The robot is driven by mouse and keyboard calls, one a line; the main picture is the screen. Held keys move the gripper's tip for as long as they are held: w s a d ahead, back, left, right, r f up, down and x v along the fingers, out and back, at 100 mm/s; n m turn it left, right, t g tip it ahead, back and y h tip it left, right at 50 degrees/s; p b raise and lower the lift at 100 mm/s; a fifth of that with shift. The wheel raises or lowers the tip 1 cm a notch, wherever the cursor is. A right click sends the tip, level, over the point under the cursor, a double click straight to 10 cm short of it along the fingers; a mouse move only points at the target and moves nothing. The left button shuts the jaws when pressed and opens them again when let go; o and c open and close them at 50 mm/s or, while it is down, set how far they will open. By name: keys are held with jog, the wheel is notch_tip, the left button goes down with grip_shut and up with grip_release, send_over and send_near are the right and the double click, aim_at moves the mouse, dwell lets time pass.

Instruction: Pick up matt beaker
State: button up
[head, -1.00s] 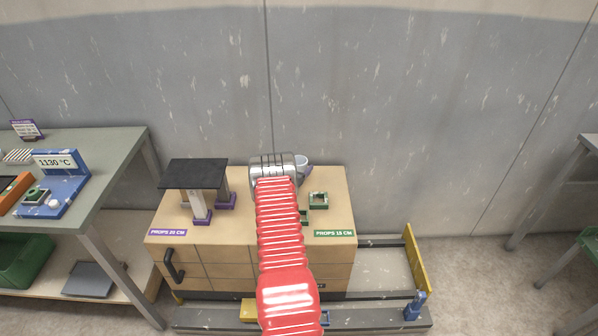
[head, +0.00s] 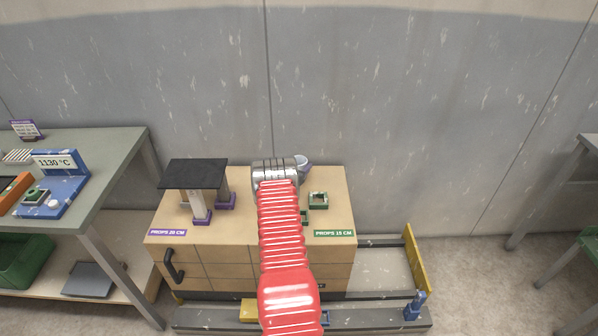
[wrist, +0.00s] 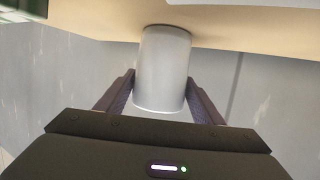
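The matt beaker, a plain pale grey cylinder, fills the middle of the wrist view (wrist: 163,70). My gripper (wrist: 162,92) has one dark finger on each side of it. Both fingertips meet the beaker's sides with no clear gap, so it looks shut on the beaker. In the head view the beaker (head: 303,161) shows only in part, at the right of my gripper (head: 275,170), above the back of the wooden cabinet. My wrist hides the fingers there. I cannot tell whether the beaker's end touches the cabinet top.
The wooden cabinet (head: 240,234) carries a dark shelf (head: 194,173) on purple-footed props at left and a small green square prop (head: 318,200) at right. A grey wall (head: 420,120) stands close behind. A workbench (head: 110,160) is at the left.

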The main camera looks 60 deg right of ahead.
jog(key=c, duration=1)
jog(key=shift+o, duration=0.2)
jog(key=shift+r, duration=0.15)
notch_tip(320, 180, up, 10)
dwell(0.5)
